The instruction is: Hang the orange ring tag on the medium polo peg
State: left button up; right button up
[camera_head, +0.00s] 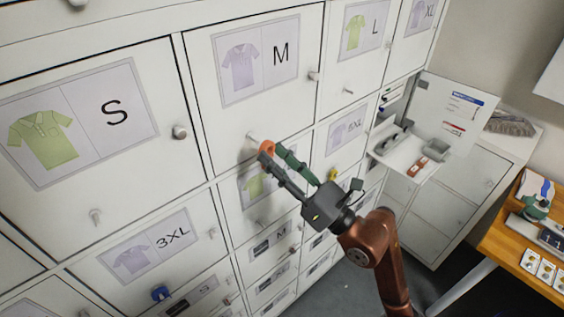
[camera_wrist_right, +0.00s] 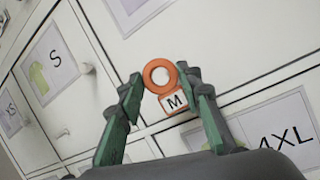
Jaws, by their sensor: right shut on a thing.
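My right gripper (camera_head: 270,152) is shut on the orange ring tag (camera_head: 266,148), in front of the lower part of the medium polo door (camera_head: 215,120). That door carries a lavender polo picture and the letter M. The medium polo peg (camera_head: 250,137) sticks out right beside the ring. In the right wrist view, the ring (camera_wrist_right: 160,63) sits between the fingertips (camera_wrist_right: 160,80), with its orange-edged M label (camera_wrist_right: 174,102) hanging below. A pale area shows through the ring; I cannot tell whether the peg is inside it. My left gripper is not in view.
Neighbouring doors show S (camera_head: 115,112) and L (camera_head: 375,30). The medium door's knob (camera_head: 314,76) juts out to the upper right. A blue tag (camera_head: 160,293) and a yellow tag (camera_head: 333,174) hang on lower doors. A wooden table (camera_head: 500,240) stands at the right.

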jog(key=shift+w+a+f+b, duration=0.2)
jog(key=shift+w+a, duration=0.35)
jog(key=shift+w, duration=0.2)
jog(key=shift+w+a+f+b, duration=0.1)
jog(key=shift+w+a+b, duration=0.1)
jog(key=shift+w+a, duration=0.45)
jog(key=shift+w+a+f+b, duration=0.1)
jog(key=shift+w+a+b, duration=0.1)
jog(key=shift+w+a, duration=0.45)
jog(key=shift+w+d, duration=0.15)
jog(key=shift+w, duration=0.1)
jog(key=o, duration=0.9)
